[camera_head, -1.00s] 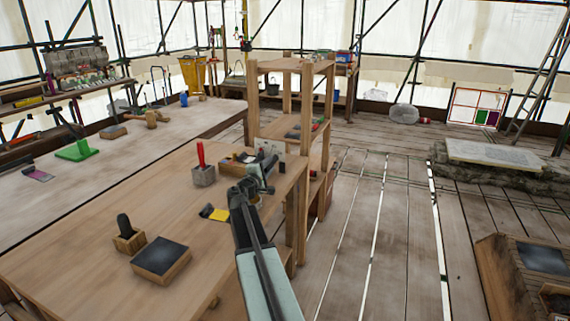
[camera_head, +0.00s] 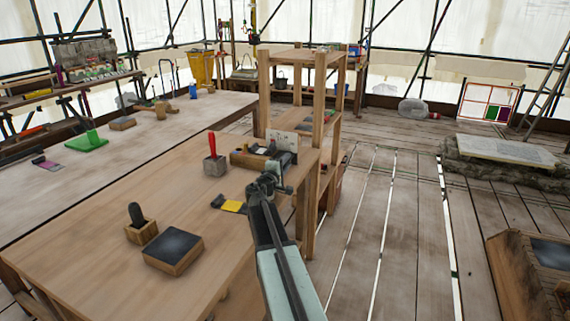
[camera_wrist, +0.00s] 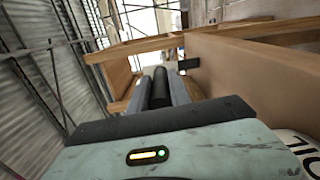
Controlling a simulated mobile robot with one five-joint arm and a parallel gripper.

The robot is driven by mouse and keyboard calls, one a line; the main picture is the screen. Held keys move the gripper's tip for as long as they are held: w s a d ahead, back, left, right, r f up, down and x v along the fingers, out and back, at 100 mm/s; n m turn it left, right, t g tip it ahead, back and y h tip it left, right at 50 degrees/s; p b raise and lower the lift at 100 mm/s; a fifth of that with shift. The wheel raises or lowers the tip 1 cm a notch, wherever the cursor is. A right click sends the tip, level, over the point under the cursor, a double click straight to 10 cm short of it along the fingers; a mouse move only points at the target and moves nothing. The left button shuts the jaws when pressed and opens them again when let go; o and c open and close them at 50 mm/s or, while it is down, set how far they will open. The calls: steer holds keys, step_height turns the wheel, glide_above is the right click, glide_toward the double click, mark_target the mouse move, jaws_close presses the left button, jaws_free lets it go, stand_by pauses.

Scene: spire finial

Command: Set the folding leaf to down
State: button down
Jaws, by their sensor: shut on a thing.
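My gripper (camera_head: 268,183) is at the right edge of the near wooden table (camera_head: 120,215), beside the wooden rack. In the wrist view its two grey fingers (camera_wrist: 160,92) are closed on a dark cylindrical piece (camera_wrist: 160,84), which looks like a handle. In the head view my arm and gripper cover part of the table edge.
A wooden rack (camera_head: 265,95) stands at the table's far right corner. On the table are a red-handled block (camera_head: 214,162), a yellow-and-black piece (camera_head: 232,206), a dark-topped block (camera_head: 174,250) and a small holder (camera_head: 141,232). The plank floor (camera_head: 385,235) to the right is largely clear.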

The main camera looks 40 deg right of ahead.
steer(key=c, duration=1.2)
jaws_free()
steer(key=shift+a, duration=0.15)
steer(key=v, duration=0.7)
steer(key=shift+s+a, duration=0.15)
steer(key=shift+a, duration=0.15)
